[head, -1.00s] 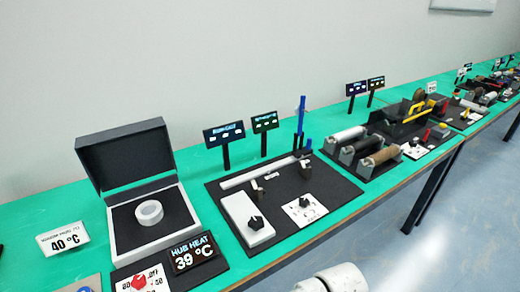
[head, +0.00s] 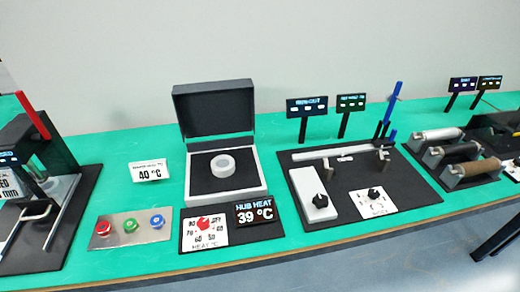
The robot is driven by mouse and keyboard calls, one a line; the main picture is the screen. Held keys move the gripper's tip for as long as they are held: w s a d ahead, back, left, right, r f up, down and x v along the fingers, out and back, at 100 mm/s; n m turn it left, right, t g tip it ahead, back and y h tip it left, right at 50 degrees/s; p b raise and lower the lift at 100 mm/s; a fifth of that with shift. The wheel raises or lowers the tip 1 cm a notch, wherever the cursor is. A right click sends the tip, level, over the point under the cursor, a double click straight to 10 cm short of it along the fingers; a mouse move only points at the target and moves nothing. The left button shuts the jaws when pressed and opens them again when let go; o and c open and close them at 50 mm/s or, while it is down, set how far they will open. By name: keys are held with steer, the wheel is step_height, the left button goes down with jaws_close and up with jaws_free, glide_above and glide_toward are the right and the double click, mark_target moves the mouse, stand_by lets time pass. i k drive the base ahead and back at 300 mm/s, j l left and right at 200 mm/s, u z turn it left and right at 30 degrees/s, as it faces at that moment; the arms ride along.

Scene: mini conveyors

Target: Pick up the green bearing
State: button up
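I see no green bearing in the head view. A white ring (head: 223,165), shaped like a bearing, lies flat in the open dark-lined box (head: 252,190), near the middle of its floor. The box's black lid (head: 214,107) stands raised at the back. My gripper is out of view, so its state is hidden.
A heat panel (head: 205,226) reading 39 °C and a plate with red, green and blue buttons (head: 131,229) lie in front. A black press-like station (head: 45,150) stands left. A black board (head: 330,226) with a rod and knobs, then rollers (head: 470,170), lie right. Bare green bench (head: 110,175) shows between.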

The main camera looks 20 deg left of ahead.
mark_target(130, 225)
steer(key=u, duration=1.5)
